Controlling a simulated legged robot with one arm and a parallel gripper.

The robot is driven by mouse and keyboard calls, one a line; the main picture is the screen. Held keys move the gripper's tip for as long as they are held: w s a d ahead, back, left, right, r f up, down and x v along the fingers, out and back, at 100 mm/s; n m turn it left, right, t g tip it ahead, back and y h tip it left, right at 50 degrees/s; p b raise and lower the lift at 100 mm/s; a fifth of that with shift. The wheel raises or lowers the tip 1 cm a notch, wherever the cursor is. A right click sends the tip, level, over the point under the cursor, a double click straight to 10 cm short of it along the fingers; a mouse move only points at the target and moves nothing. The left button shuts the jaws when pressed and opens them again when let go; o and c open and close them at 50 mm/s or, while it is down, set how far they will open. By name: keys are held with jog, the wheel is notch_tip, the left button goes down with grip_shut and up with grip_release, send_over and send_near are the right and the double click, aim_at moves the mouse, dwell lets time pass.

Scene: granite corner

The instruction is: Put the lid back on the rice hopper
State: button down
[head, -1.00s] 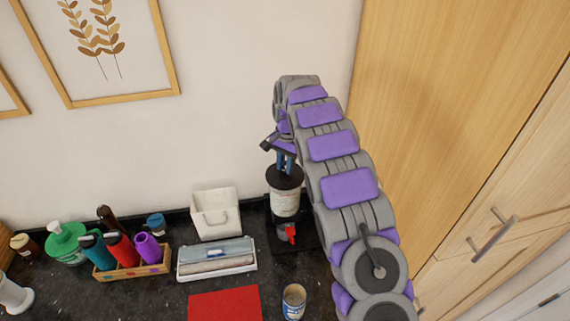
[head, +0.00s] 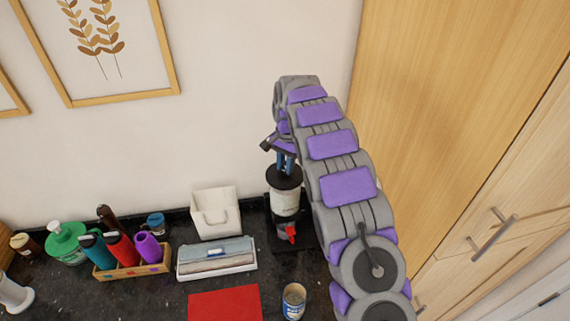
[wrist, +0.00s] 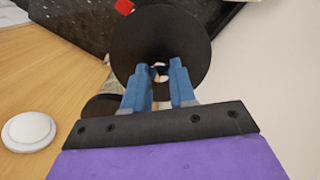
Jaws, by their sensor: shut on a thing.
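The rice hopper (head: 284,202) is a pale cylinder with a red tap (head: 291,233) at its foot, standing by the wall in the head view. The black round lid (head: 284,178) is directly over the hopper's top. I cannot tell whether it touches the rim or sits fully down. My gripper (head: 285,160) points down from above, its blue fingers at the middle of the lid. In the wrist view my gripper (wrist: 159,75) is shut at the centre of the lid (wrist: 160,35), which hides the hopper.
A wooden caddy (head: 130,268) holds bottles further left. A tall wooden cupboard (head: 440,120) bounds the right side.

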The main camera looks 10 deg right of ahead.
jog(key=shift+c, duration=1.8)
grip_release()
jog(key=shift+r, duration=0.15)
jog(key=shift+r+p, duration=1.25)
jog(key=shift+r, duration=2.1)
grip_shut()
jog(key=shift+f, duration=0.65)
jog(key=shift+f+b, duration=0.5)
jog(key=shift+f, duration=0.2)
